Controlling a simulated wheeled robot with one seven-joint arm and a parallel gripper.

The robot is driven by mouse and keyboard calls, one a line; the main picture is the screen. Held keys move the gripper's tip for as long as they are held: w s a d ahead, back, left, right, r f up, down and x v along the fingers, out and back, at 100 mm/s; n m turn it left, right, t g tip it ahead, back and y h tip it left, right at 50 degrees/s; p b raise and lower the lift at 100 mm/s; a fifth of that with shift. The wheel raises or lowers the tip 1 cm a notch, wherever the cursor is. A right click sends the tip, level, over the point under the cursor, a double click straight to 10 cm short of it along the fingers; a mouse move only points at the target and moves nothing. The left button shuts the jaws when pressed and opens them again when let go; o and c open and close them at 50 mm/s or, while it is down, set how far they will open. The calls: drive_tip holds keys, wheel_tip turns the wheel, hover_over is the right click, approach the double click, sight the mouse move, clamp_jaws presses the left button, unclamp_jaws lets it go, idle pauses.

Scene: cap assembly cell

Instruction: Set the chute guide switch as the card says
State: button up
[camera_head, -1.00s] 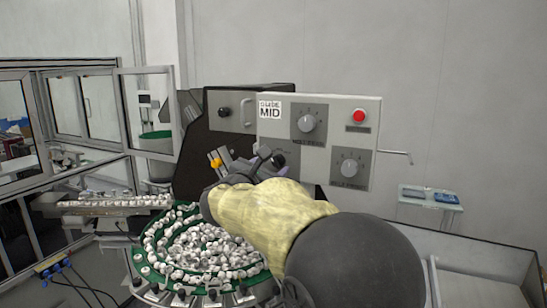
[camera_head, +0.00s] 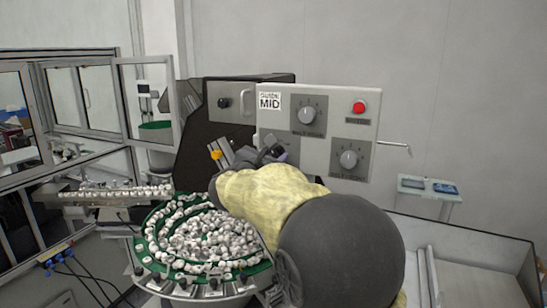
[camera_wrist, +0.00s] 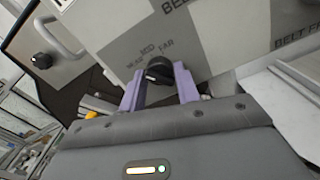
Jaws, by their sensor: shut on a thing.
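The card (camera_head: 269,101) on the grey control panel reads "GUIDE MID". The guide switch (camera_wrist: 157,70) is a dark round knob in the wrist view, on a grey plate with the labels NEAR, MID and FAR around its upper side. My gripper (camera_wrist: 158,86) has its two purple fingers on either side of this knob, shut on it. I cannot tell for sure which label the knob's mark points to. In the head view my gripper (camera_head: 274,153) is at the panel's lower left, and my arm hides most of the switch.
Two belt dials (camera_head: 307,115) and (camera_head: 349,159) and a red button (camera_head: 359,107) are on the same panel. A black knob (camera_head: 224,103) and a handle sit to its left. A bowl of white caps (camera_head: 146,252) lies below my arm.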

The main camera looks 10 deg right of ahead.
drive_tip(key=shift+f+b, duration=0.15)
drive_tip(key=shift+b, duration=0.4)
drive_tip(key=m+b, duration=0.4)
drive_tip(key=b, duration=0.2)
drive_tip(key=shift+f+b, duration=0.2)
drive_tip(key=shift+b, duration=0.15)
drive_tip(key=shift+r+m+b, duration=0.15)
drive_tip(key=shift+m+b, duration=0.75)
drive_tip(key=shift+b, duration=0.3)
drive_tip(key=shift+r+m+b, duration=0.15)
drive_tip(key=shift+m+b, duration=0.75)
drive_tip(key=shift+b, duration=0.25)
drive_tip(key=o, duration=0.9)
drive_tip(key=shift+o, duration=0.2)
